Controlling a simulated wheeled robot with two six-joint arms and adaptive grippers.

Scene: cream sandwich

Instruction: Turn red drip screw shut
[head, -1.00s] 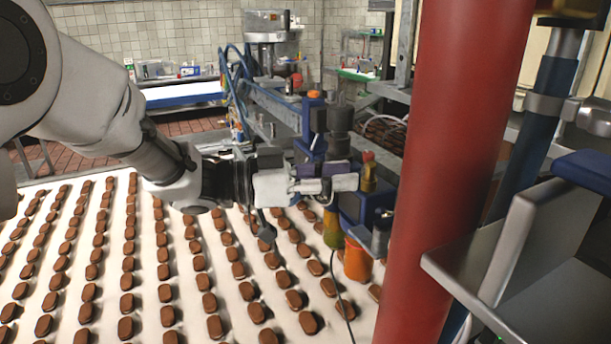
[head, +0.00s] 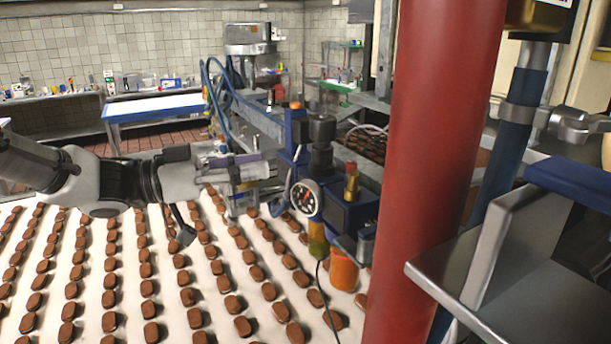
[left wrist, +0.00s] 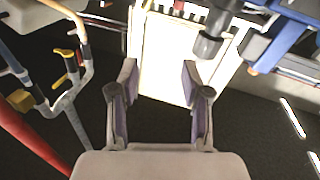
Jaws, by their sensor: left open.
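On the blue dispensing head, a small screw (head: 351,182) with a red-brown top and brass-coloured body stands upright in the head view; it looks like the red drip screw. I cannot tell how far it is turned. The screw cannot be made out there. My right gripper is in neither view.
A thick red column (head: 430,150) stands right of the dispensing head. An orange cylinder (head: 343,271) hangs below the head, above a pale belt (head: 208,336) with rows of brown biscuits. A metal shelf (head: 520,262) juts out at right. A dark cable hangs over the belt.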

